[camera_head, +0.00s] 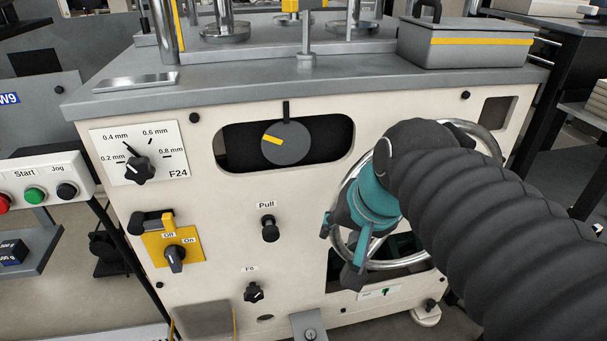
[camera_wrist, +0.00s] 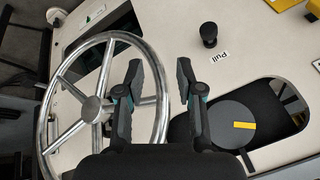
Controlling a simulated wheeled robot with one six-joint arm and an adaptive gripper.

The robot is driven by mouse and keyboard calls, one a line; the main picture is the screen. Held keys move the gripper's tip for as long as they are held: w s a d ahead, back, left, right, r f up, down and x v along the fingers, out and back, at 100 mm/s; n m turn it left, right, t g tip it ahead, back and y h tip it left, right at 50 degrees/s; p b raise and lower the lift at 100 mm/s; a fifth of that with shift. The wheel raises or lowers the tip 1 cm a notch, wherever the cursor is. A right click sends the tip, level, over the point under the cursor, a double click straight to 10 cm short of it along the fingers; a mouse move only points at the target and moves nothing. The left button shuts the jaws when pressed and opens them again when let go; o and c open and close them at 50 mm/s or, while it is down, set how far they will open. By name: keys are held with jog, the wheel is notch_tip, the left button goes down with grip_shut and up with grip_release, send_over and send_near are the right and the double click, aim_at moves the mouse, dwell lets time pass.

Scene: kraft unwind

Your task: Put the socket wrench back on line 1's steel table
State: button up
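I do not see the socket wrench in either view, and no table that I can identify as line 1's steel table. My gripper (camera_head: 341,252) is in front of the cream machine's handwheel in the head view. In the wrist view my gripper (camera_wrist: 160,72) is open, its two dark fingers apart with no tool between them. The right side of the handwheel rim (camera_wrist: 155,50) shows between and behind the fingers. I cannot tell whether they touch it.
The cream machine (camera_head: 215,235) fills the middle, with a thickness dial (camera_head: 139,168), a Pull knob (camera_head: 270,229) and an Off/On switch (camera_head: 174,256). A grey toolbox (camera_head: 465,44) stands on its top. A Start/Jog button panel (camera_head: 40,181) is at left.

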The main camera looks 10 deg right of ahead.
jog(key=s+f+n+h, duration=0.1)
jog(key=s+f+n, duration=0.2)
jog(key=f+n, duration=0.2)
jog(key=shift+s+d, duration=0.25)
jog(key=shift+d, duration=0.1)
jog(key=shift+f, duration=0.1)
dwell(0.6)
